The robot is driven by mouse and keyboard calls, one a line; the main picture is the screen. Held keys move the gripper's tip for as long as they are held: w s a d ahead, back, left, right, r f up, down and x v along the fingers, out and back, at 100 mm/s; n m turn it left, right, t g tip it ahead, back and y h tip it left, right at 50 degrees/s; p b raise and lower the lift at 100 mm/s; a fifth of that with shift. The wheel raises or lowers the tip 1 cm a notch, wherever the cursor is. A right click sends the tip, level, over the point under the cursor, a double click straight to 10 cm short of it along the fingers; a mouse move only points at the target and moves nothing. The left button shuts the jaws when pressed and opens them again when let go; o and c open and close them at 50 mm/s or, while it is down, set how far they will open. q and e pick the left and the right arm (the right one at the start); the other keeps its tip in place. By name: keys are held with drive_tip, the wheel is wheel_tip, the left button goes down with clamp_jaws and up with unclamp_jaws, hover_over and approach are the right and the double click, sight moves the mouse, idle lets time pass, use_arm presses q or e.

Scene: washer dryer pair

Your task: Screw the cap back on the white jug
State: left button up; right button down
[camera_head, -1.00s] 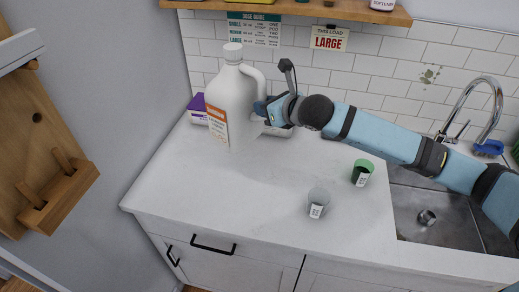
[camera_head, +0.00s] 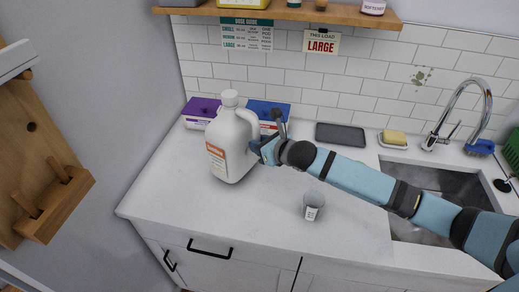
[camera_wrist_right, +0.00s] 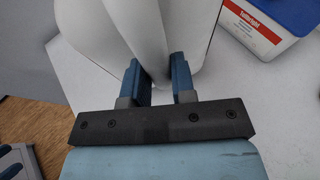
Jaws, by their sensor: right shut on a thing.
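The white jug (camera_head: 232,150) with an orange label appears to stand upright on the counter, left of centre in the head view. A white cap-like piece (camera_head: 230,98) sits on its neck; I cannot tell how tightly. My right gripper (camera_head: 264,150) is at the jug's right side, shut on its handle. In the right wrist view, the two blue fingers of my right gripper (camera_wrist_right: 160,82) lie on either side of the white handle (camera_wrist_right: 147,45). My left gripper is not in view.
A clear cup (camera_head: 313,205) stands on the counter (camera_head: 170,200) in front of my right arm. A purple box (camera_head: 202,108) and a blue box (camera_head: 270,112) stand behind the jug. A dark tray (camera_head: 340,135), yellow sponge (camera_head: 395,137) and sink (camera_head: 440,182) are to the right.

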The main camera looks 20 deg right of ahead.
drive_tip(key=shift+f, duration=1.25)
drive_tip(key=c, duration=0.9)
unclamp_jaws()
drive_tip(key=shift+c, duration=0.2)
drive_tip(key=b+v, duration=0.1)
drive_tip(key=v, duration=1.1)
